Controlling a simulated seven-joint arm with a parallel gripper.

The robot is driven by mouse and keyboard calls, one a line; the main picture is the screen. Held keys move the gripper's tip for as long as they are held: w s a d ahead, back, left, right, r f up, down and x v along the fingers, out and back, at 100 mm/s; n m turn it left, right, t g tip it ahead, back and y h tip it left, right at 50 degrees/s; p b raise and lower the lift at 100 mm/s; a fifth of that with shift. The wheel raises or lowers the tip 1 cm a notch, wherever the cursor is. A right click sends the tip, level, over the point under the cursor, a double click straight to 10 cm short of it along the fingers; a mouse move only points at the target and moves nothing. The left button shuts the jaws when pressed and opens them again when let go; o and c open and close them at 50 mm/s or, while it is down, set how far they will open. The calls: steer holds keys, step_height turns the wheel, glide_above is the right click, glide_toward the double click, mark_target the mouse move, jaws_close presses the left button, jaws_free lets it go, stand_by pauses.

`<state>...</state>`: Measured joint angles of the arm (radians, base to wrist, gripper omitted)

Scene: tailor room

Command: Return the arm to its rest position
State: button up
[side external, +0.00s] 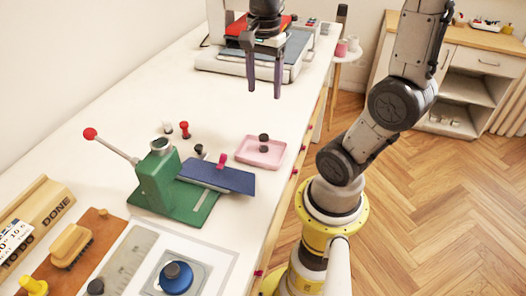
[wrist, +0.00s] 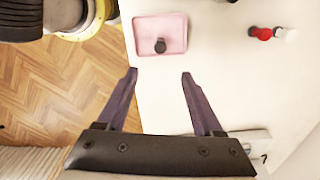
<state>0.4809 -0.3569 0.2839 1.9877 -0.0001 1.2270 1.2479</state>
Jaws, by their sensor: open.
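My gripper (side external: 264,89) hangs above the far part of the white table, in front of a machine with a grey base. Its two dark fingers point down, apart, with nothing between them. In the wrist view my gripper (wrist: 158,75) is also open and empty, over the white tabletop near its edge. My arm rises from a yellow base beside the table's right edge, and its upper part runs out of the top of the picture.
A pink tray (side external: 243,155) holding a dark knob (side external: 263,142) lies nearer along the table. A green press (side external: 160,185) with a red-tipped lever and blue plate (side external: 215,177) stands closer. The grey-based machine (side external: 290,70) is behind my gripper. Wooden floor (side external: 430,190) is clear at right.

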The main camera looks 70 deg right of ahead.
steer(key=s+a+n+t, duration=0.2)
steer(key=a+n, duration=0.3)
steer(key=n, duration=0.5)
steer(key=s+a+n+t, duration=0.2)
steer(key=a+n, duration=0.3)
steer(key=n, duration=0.4)
steer(key=shift+s+a+r+n+t, duration=0.15)
steer(key=shift+a+n+t, duration=0.25)
steer(key=shift+t, duration=0.4)
